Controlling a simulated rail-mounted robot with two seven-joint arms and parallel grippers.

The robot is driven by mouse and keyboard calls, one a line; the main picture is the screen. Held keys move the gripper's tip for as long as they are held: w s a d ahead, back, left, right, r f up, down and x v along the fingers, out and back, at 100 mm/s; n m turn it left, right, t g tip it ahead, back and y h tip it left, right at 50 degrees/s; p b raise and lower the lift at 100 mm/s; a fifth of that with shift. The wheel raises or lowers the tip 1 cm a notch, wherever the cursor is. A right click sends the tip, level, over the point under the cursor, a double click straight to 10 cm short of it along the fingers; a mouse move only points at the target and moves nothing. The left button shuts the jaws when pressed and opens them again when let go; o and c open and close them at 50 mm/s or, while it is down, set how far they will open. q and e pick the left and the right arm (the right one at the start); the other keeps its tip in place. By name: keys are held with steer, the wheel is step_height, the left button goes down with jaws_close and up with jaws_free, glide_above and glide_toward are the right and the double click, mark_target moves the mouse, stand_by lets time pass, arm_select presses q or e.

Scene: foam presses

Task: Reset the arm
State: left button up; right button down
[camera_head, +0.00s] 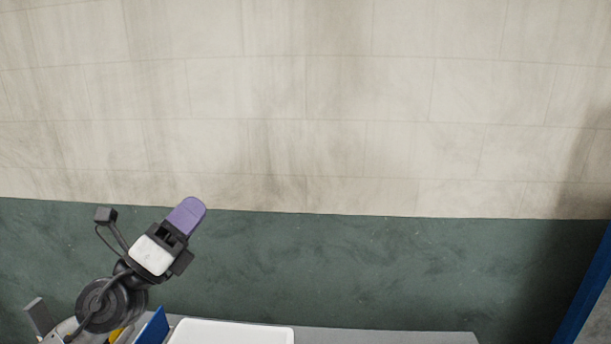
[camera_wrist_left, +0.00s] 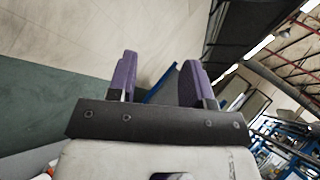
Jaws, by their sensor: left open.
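My left gripper (camera_head: 187,215) is raised at the lower left of the head view, in front of the green lower wall. Its purple fingers point up and to the right. In the left wrist view the two purple fingers of this gripper (camera_wrist_left: 157,80) stand apart with nothing between them. My left arm comes in from the lower left corner of the head view. My right gripper is in neither view.
A white tray (camera_head: 232,333) sits on a grey surface (camera_head: 390,337) at the bottom of the head view. The wall (camera_head: 330,110) is pale tile above green. The air around the gripper looks clear.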

arm_select(q)
steer(key=s+a+r+n+t+y, duration=0.2)
steer(key=a+r+n+t+y, duration=0.25)
steer(key=n+t+y, duration=0.55)
steer(key=s+a+f+n+g+y, duration=0.25)
steer(key=f+n+g+y, duration=0.3)
steer(key=n+y, duration=0.95)
steer(key=s+d+f+n+g+h, duration=0.1)
steer(key=s+f+n+g+h, duration=0.3)
steer(key=f, duration=0.7)
steer(key=s+f+n+g+h, duration=0.25)
steer(key=f+g, duration=0.25)
steer(key=f, duration=0.6)
steer(key=s+d+f+n+g+h, duration=0.25)
steer(key=s+f+g, duration=0.75)
steer(key=s+f, duration=1.95)
step_height(320, 180, up, 17)
steer(key=w+p, duration=0.1)
steer(key=p, duration=1.7)
steer(key=shift+r+n+p, duration=0.2)
steer(key=shift+n+p, duration=0.1)
steer(key=shift+a, duration=0.1)
